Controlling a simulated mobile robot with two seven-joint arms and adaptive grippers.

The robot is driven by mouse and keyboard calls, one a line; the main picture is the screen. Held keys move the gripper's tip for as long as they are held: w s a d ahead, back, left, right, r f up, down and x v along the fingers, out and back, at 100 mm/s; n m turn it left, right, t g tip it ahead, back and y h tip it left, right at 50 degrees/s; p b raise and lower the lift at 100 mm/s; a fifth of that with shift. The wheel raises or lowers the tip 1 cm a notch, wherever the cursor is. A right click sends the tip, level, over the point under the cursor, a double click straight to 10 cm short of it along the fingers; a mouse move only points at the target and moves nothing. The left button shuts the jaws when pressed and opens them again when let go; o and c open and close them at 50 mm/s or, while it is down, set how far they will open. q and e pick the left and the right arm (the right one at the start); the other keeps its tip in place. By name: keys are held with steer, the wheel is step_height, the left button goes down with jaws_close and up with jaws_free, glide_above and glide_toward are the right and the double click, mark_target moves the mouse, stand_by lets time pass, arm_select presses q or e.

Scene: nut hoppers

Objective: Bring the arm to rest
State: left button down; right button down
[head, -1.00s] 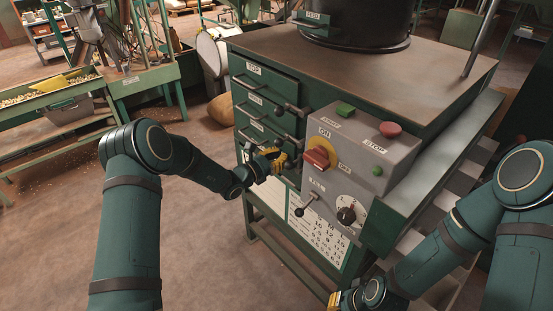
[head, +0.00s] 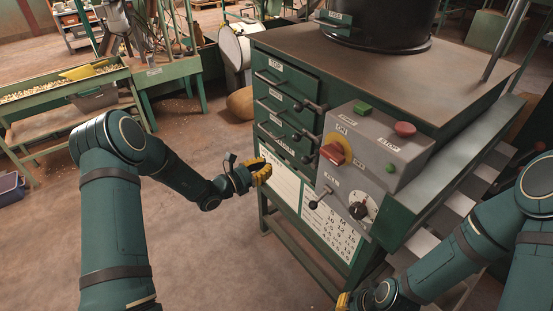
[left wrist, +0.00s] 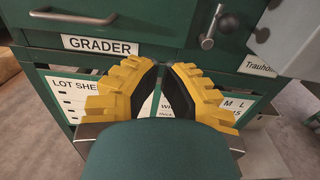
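My left gripper (head: 263,173) is in front of the green machine (head: 340,70), just below its lowest drawer, by the white sheets on the front. In the left wrist view its yellow fingers (left wrist: 163,70) come together at the tips, with nothing seen between them. The drawer front labelled GRADER (left wrist: 180,30) is beyond the fingertips, with a bar handle (left wrist: 72,17) and a ball-ended lever (left wrist: 217,25). Only a yellow part of my right gripper (head: 343,301) shows at the bottom edge of the head view; its fingers are not clear.
A grey control box (head: 398,160) with a red switch handle (head: 332,153), green and red buttons and a dial juts out right of the drawers. A green trough table (head: 60,110) stands at the left. Open floor (head: 205,255) lies left of the machine.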

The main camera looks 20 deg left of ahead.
arm_select(q)
steer(key=shift+s+a, duration=0.35)
steer(key=shift+s, duration=0.05)
steer(key=s+d+f+m+g+h, duration=0.1)
steer(key=s+d+f+m+g, duration=0.45)
steer(key=s+d+g, duration=0.2)
steer(key=s+d+f+m+g+y, duration=0.1)
steer(key=s+f+m+y, duration=0.3)
steer(key=s+m, duration=0.6)
steer(key=s+d+f+m+g+y, duration=0.2)
steer(key=s+f+m+g+y, duration=0.2)
steer(key=s+m, duration=0.7)
steer(key=shift+x, duration=1.1)
steer(key=shift+s+a+f, duration=0.1)
